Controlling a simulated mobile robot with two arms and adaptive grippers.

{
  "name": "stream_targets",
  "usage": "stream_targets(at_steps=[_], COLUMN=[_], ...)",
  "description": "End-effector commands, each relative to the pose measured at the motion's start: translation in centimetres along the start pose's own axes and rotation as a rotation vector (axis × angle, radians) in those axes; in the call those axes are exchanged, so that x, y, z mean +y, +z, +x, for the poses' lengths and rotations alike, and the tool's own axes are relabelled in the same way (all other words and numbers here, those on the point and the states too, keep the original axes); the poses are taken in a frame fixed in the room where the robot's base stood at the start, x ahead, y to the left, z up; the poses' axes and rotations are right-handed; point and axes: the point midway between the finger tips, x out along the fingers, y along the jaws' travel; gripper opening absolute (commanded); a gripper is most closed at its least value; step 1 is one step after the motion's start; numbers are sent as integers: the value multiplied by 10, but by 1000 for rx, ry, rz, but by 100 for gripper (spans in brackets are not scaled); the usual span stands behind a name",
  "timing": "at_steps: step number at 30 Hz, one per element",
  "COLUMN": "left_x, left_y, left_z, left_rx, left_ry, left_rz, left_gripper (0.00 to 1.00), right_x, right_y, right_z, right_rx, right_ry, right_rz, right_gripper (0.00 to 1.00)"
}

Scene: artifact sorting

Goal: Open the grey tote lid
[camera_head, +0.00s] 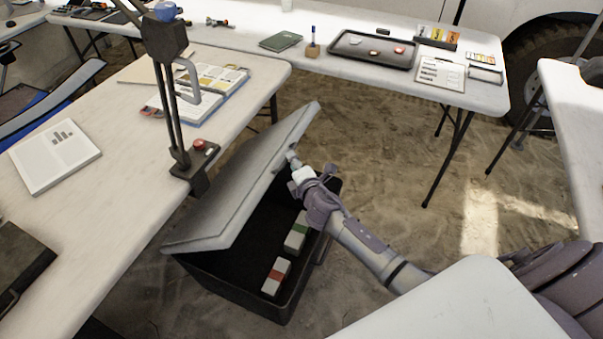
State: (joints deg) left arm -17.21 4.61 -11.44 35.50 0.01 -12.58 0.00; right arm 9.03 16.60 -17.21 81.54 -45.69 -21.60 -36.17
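The grey tote (237,298) stands on the sandy floor between the tables. Its grey lid (236,190) is raised and tilted up, leaning toward the left table, so the dark inside shows. Inside lie a box with a red band (276,276) and a box with a green band (297,236). My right gripper (292,157) is at the lid's raised right edge, seeming to touch it. Its fingers are small and partly hidden by the lid edge, so I cannot tell whether they are closed on it. My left gripper is not in view.
The left table (120,225) holds a lamp on a clamp stand (182,110), an open book (215,85) and a white tablet-like board (55,155). A back table carries a black tray (345,48). Floor right of the tote is clear.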

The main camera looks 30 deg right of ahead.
Motion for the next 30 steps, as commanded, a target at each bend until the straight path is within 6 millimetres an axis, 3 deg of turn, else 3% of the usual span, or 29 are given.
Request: stream_targets(at_steps=[6,12,30], left_x=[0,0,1], left_y=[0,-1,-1], left_z=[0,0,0], left_rx=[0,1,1], left_ry=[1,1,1], left_rz=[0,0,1], left_gripper=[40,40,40], right_x=[0,1,-1], right_y=[0,1,0], right_z=[-46,-67,-70], right_rx=[1,-1,-1], right_ry=[0,1,-2], right_rz=[0,-1,2], right_gripper=[37,37,37])
